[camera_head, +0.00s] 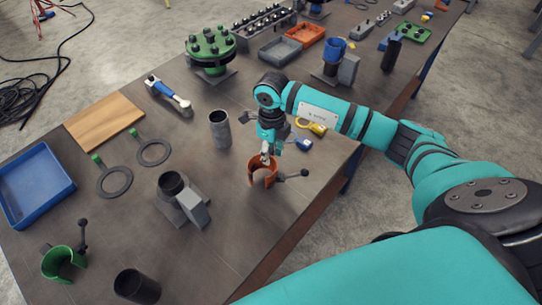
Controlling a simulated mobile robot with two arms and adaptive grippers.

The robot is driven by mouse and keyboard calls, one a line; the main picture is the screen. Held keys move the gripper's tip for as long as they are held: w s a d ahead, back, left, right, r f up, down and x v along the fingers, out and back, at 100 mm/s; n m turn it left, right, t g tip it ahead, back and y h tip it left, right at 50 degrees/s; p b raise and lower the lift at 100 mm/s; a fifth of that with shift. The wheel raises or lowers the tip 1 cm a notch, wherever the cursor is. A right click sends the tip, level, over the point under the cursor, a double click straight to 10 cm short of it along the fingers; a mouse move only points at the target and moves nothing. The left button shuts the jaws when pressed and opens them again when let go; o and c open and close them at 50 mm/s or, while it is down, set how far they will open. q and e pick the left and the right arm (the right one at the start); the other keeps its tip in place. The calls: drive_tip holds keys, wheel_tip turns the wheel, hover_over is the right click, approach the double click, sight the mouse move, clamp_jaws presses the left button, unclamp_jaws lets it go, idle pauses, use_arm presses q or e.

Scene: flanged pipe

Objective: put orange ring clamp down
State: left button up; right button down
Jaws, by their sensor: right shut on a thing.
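The orange ring clamp (263,173) is an open C-shaped band with a dark lever handle sticking out to its right. It is near the front right edge of the dark table (225,262). My right gripper (266,158) comes down from above and is shut on the clamp's far rim. The clamp is upright and at or just above the tabletop; I cannot tell whether it touches. The fingertips are small and partly merge with the rim. My left gripper is not in view.
A grey pipe piece (220,129) stands left of my right gripper. A grey pipe holder (184,198) is to the left of the clamp. A green ring clamp (63,263) and a dark pipe (137,286) are at front left. A yellow tape measure (316,127) lies behind the clamp.

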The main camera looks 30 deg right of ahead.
wheel_tip(320, 180, down, 2)
drive_tip(key=shift+s+p, duration=0.1)
drive_tip(key=shift+p, duration=0.45)
drive_tip(key=shift+f, duration=0.45)
drive_tip(key=c, duration=1.4)
unclamp_jaws()
drive_tip(key=shift+f, duration=0.2)
drive_tip(key=o, duration=0.5)
drive_tip(key=shift+r, duration=0.1)
drive_tip(key=shift+c, duration=0.2)
